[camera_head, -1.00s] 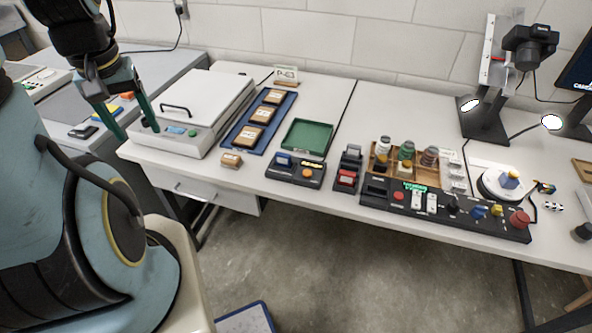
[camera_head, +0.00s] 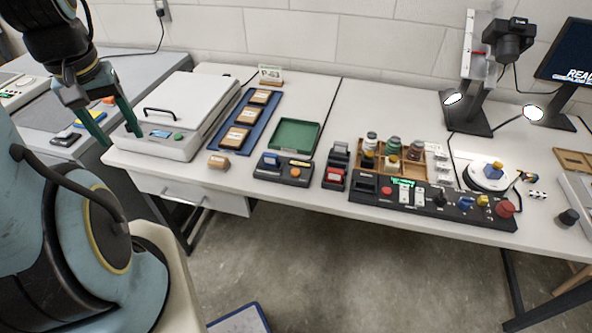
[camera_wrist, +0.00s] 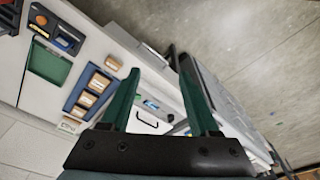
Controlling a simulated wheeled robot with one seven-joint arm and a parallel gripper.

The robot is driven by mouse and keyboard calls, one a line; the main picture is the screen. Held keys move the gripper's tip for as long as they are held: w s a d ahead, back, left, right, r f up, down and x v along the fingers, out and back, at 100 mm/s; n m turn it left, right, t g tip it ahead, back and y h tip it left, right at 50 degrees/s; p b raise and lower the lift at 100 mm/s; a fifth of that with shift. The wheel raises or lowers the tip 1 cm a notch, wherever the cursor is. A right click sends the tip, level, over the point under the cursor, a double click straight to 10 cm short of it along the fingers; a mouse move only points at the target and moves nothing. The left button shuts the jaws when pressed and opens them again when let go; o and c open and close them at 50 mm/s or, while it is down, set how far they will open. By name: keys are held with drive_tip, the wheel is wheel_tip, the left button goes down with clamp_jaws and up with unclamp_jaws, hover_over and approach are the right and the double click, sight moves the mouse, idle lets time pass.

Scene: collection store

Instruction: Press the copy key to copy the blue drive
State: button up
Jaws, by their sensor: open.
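A small black copy dock (camera_head: 283,172) stands near the front edge of the table, with a blue drive (camera_head: 270,158) in its left part. An orange key (camera_head: 295,171), apparently the copy key, is on its front right; a yellow strip shows behind it. My gripper (camera_head: 118,138) is open and empty, over the left end of the table beside the white lidded machine, well left of the dock. In the wrist view my gripper's fingers (camera_wrist: 160,95) are spread, and the dock (camera_wrist: 45,20) shows at the upper left.
The white machine (camera_head: 172,115), a blue tray (camera_head: 223,142) of labelled boxes and a loose box (camera_head: 219,161) stand between my gripper and the dock. A green tray (camera_head: 296,137) lies behind the dock. A black device (camera_head: 336,165) and a control panel (camera_head: 430,203) stand to its right.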

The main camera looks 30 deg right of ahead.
clamp_jaws()
idle(1.4)
